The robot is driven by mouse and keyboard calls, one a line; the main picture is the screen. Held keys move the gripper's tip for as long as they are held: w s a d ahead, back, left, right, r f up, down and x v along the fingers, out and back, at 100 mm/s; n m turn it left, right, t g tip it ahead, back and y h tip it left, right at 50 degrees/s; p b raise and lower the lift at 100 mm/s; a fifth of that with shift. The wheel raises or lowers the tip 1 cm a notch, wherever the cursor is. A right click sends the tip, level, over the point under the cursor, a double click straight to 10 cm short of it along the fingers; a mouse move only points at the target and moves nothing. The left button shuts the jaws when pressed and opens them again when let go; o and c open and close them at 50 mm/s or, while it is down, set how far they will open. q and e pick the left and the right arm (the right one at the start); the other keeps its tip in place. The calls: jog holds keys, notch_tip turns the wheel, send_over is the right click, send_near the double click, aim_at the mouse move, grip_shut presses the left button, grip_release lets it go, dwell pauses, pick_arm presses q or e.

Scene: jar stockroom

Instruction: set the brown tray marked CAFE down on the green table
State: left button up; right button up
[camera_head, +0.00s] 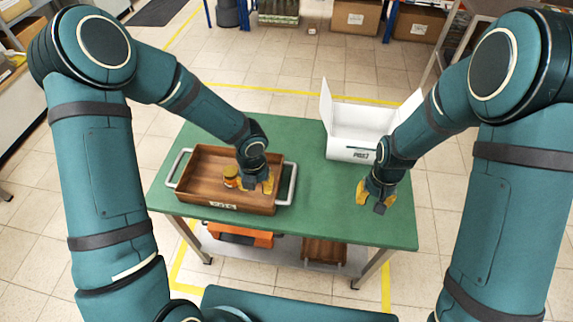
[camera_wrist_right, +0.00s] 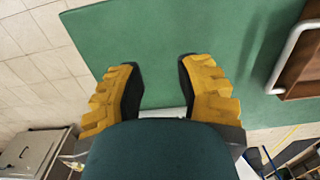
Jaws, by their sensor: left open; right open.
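The brown tray (camera_head: 225,203) with a label on its front stands on the left part of the green table (camera_head: 310,220). It has a grey handle at each end, and the label is too small to read surely. A jar (camera_head: 231,176) with an orange-brown lid is inside it. My left gripper (camera_head: 257,188) is open over the right part of the tray, next to the jar; I cannot tell whether it touches anything. My right gripper (camera_head: 376,198) is open and empty above the table's right part. In the right wrist view its fingers (camera_wrist_right: 160,90) are apart over bare green surface.
A white open box (camera_head: 353,152) with raised flaps stands at the table's back right. An orange crate (camera_head: 238,236) and a brown tray (camera_head: 324,251) sit on the shelf below. The table between tray and right gripper is clear.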

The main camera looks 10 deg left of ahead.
notch_tip(320, 180, up, 9)
dwell(0.3)
jog(key=shift+a+f, duration=0.1)
